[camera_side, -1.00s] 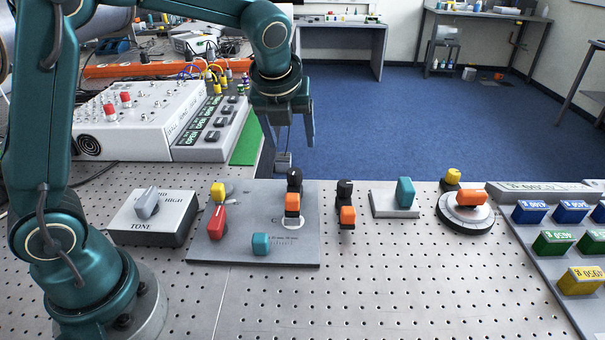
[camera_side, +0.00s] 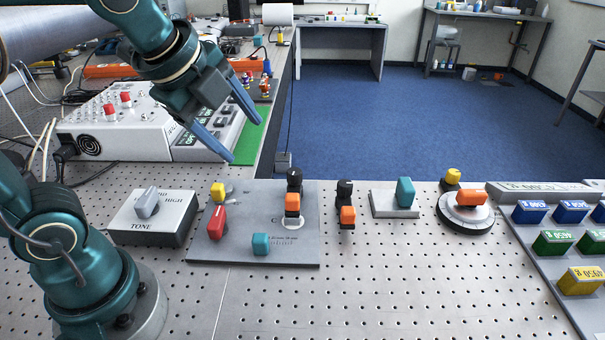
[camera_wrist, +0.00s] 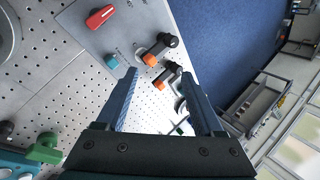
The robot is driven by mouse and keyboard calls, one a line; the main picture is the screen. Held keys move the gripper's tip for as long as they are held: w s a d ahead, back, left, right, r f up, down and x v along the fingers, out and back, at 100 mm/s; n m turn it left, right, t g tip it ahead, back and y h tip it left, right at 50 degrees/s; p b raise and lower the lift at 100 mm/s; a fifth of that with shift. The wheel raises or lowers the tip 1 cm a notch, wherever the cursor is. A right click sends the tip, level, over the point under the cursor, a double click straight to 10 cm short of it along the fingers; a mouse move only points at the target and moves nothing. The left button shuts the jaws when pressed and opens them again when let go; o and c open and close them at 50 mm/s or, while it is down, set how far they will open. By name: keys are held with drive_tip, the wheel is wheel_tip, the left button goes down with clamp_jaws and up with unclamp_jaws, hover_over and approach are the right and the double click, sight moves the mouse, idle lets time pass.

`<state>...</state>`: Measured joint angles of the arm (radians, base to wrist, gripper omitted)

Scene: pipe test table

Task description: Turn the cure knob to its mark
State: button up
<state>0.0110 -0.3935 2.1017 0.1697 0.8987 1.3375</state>
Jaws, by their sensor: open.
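No "cure" label is readable, so I cannot tell which knob is the cure knob. A grey panel (camera_side: 205,251) carries a red knob (camera_side: 217,221), a yellow knob (camera_side: 218,191), a teal knob (camera_side: 261,244) and an orange-and-black handle (camera_side: 292,203). A grey knob (camera_side: 148,204) sits on a box marked TONE. An orange knob (camera_side: 471,198) lies across a round dial (camera_side: 466,219). The wrist view shows the red knob (camera_wrist: 100,17) and teal knob (camera_wrist: 111,62) beyond the open fingers.
Right of the panel stand another orange-and-black handle (camera_side: 347,215) and a teal knob (camera_side: 405,192) on a plate. A rack of coloured blocks (camera_side: 553,243) is at the right. A white instrument (camera_side: 120,125) stands behind left. The perforated table's front is clear.

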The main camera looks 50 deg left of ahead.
drive_tip(key=s+d+f+n+h, duration=0.1)
drive_tip(key=s+n, duration=0.6)
drive_tip(key=n, duration=0.7)
drive_tip(key=shift+s+d+f+n+g+h, duration=0.3)
drive_tip(key=shift+d+f+n, duration=0.1)
drive_tip(key=shift+d+f, duration=0.4)
